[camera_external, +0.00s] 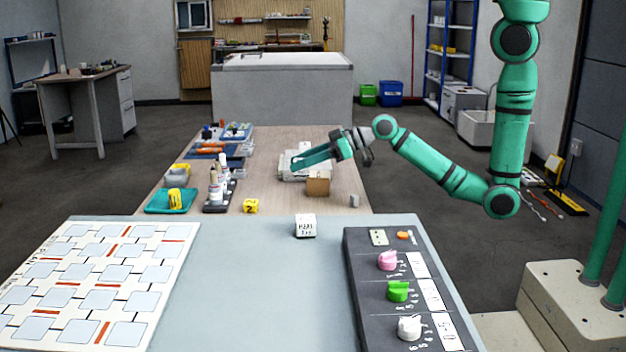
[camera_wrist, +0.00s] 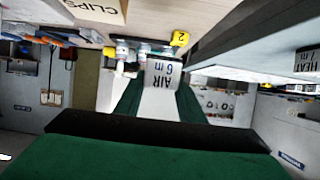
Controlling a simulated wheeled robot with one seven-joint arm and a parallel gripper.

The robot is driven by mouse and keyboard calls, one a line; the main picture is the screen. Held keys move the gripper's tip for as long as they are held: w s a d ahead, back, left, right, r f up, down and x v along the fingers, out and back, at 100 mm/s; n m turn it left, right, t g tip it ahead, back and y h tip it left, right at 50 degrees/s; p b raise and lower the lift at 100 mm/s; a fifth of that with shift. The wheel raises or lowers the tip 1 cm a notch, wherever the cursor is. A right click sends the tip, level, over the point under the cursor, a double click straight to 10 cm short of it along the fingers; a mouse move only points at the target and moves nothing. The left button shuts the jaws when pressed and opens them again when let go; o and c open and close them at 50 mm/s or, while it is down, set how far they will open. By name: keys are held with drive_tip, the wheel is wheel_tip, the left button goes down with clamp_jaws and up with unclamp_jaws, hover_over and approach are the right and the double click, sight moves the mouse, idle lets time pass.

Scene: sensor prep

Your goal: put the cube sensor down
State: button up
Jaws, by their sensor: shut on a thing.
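In the wrist view a white cube sensor (camera_wrist: 161,76) marked "AIR" sits between the green fingers of my gripper (camera_wrist: 160,100), its lettering upside down. My gripper is shut on it. In the external view my gripper (camera_external: 312,158) is above the wooden table (camera_external: 285,214), near the cardboard box, with its fingers pointing left. I cannot clearly make out the held cube there. A second white cube (camera_external: 305,226) marked "HEAT" stands on the grey table (camera_external: 260,290) in front; it also shows at the right edge of the wrist view (camera_wrist: 308,61).
A cardboard clips box (camera_external: 318,186) and a yellow cube (camera_external: 251,206) stand on the wooden table. A teal tray (camera_external: 157,208) and bottles (camera_external: 216,184) are at left. A knob panel (camera_external: 372,305) and a grid board (camera_external: 150,240) flank clear grey surface.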

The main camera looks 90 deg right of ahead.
drive_tip(key=a+f, duration=0.2)
drive_tip(key=f, duration=0.1)
drive_tip(key=a+f, duration=0.1)
drive_tip(key=a, duration=0.1)
drive_tip(key=shift+w+f, duration=0.25)
drive_tip(key=shift+w, duration=0.05)
drive_tip(key=shift+f, duration=2.35)
drive_tip(key=shift+f, duration=0.15)
drive_tip(key=o, duration=1)
drive_tip(key=shift+o, duration=0.2)
